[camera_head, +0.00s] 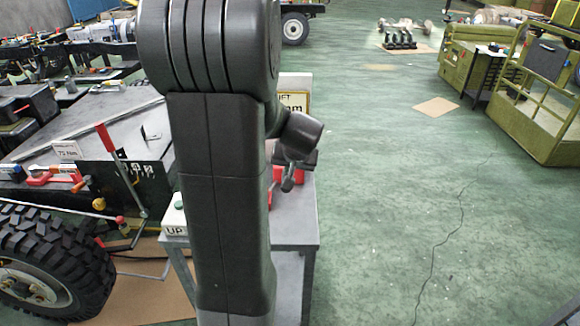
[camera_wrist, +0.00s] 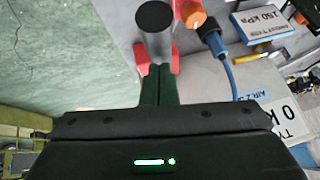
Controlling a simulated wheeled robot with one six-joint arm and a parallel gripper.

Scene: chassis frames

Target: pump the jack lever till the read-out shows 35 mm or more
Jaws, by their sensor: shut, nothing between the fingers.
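In the wrist view, my gripper (camera_wrist: 162,72) is shut with its fingers together and nothing between them. Just beyond the fingertips is what looks like the jack lever, with a round dark end (camera_wrist: 155,17) seen nearly end-on. Red parts (camera_wrist: 141,58), probably of the jack, show on both sides of the fingertips. I cannot tell whether the fingers touch the lever. In the head view, the lift read-out (camera_head: 294,102) is mostly behind my arm; only the ends of its lettering and "mm" show, and its number is hidden. Red jack parts (camera_head: 279,175) show on the stand, partly covered.
A chassis with a large tyre (camera_head: 45,262) fills the left. The wrist view shows a blue hose (camera_wrist: 228,72) and an orange fitting (camera_wrist: 190,14).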

